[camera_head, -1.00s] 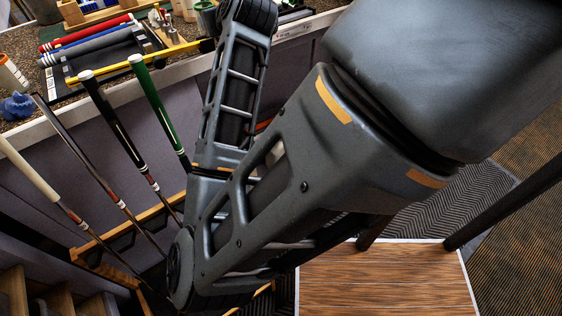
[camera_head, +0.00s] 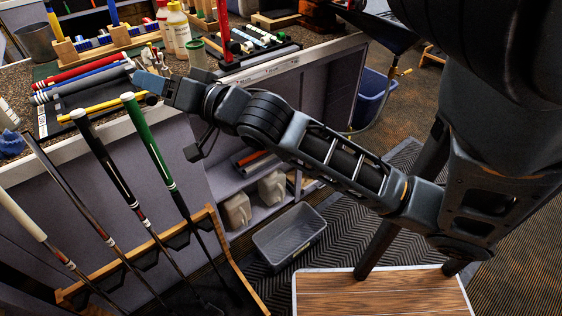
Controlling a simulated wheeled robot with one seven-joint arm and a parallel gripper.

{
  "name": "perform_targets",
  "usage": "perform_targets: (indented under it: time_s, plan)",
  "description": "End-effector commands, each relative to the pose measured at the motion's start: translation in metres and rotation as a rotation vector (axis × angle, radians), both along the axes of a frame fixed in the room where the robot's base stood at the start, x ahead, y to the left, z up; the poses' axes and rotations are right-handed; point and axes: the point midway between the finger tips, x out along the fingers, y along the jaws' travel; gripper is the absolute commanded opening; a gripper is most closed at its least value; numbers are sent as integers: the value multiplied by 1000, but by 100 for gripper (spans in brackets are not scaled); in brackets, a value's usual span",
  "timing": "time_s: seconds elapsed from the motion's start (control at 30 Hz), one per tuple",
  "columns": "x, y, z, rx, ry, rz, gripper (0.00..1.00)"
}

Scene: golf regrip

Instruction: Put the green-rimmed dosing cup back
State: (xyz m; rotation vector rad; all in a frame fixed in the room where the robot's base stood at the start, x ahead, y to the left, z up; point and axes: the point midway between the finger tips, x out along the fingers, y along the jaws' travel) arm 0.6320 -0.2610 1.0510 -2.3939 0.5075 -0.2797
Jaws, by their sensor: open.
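A cup with a green rim (camera_head: 197,50), which looks like the dosing cup, stands on the workbench (camera_head: 22,92) just behind my gripper. Its lower part is hidden by my arm. My gripper (camera_head: 147,82) is open over the front edge of the bench, with its fingers pointing left, close to the tray of grips. I see nothing clearly held between the fingers.
Red, blue and grey grips (camera_head: 80,80) lie on the bench left of my gripper. White bottles (camera_head: 178,30) stand behind it. Golf clubs (camera_head: 145,150) lean in front of the bench. A grey bin (camera_head: 290,237) sits on the floor.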

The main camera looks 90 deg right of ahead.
Motion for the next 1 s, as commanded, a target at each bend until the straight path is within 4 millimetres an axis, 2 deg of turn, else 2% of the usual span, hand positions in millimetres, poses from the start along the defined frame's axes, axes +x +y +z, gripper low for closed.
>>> perform_targets:
  time_s: [0.03, 0.1, 0.17, 0.3, 0.43, 0.6, 0.7, 0.8, 1.0]
  plan:
    - [-10, 17, -18, -64, 66, 41, 59]
    - [-22, 44, -39, -154, 142, 103, 59]
    - [-36, 66, -57, -226, 200, 155, 59]
    - [-77, 120, -92, -372, 312, 273, 59]
    - [-123, 170, -114, -476, 389, 369, 59]
    - [-175, 225, -123, -570, 448, 453, 59]
    - [-195, 245, -121, -602, 466, 477, 59]
    - [-206, 257, -119, -620, 474, 489, 59]
    - [-210, 261, -118, -631, 477, 493, 59]
